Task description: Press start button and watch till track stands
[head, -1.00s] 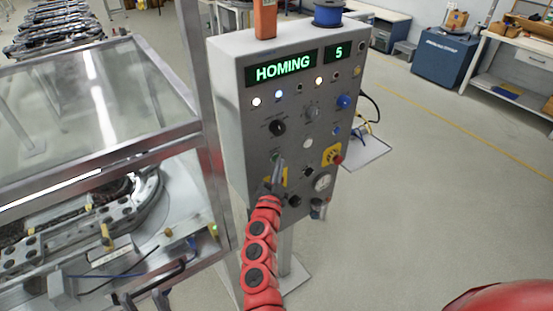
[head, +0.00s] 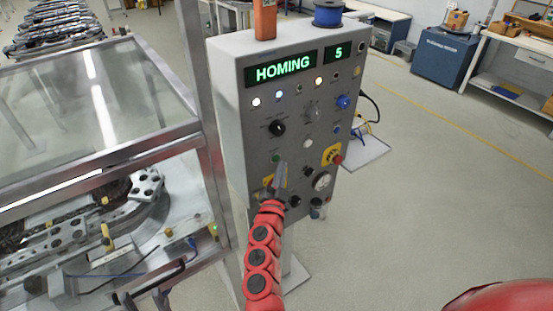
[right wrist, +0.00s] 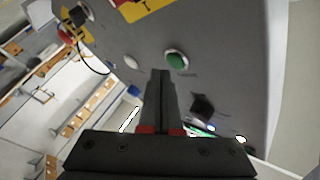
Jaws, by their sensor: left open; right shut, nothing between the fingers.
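The control panel (head: 225,90) is a grey box on a post in the head view. Its green display reads HOMING (head: 283,70), and a smaller one reads 5 (head: 339,53). The fingers also show in the right wrist view (right wrist: 161,75). The track (head: 60,235) lies behind the guard on the left. My left gripper is not in view.
A yellow-backed red emergency button (head: 337,158) and several knobs and lamps share the panel. A metal-framed clear guard (head: 90,90) stands left. An orange object (head: 265,20) and a blue spool (head: 328,14) sit on top.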

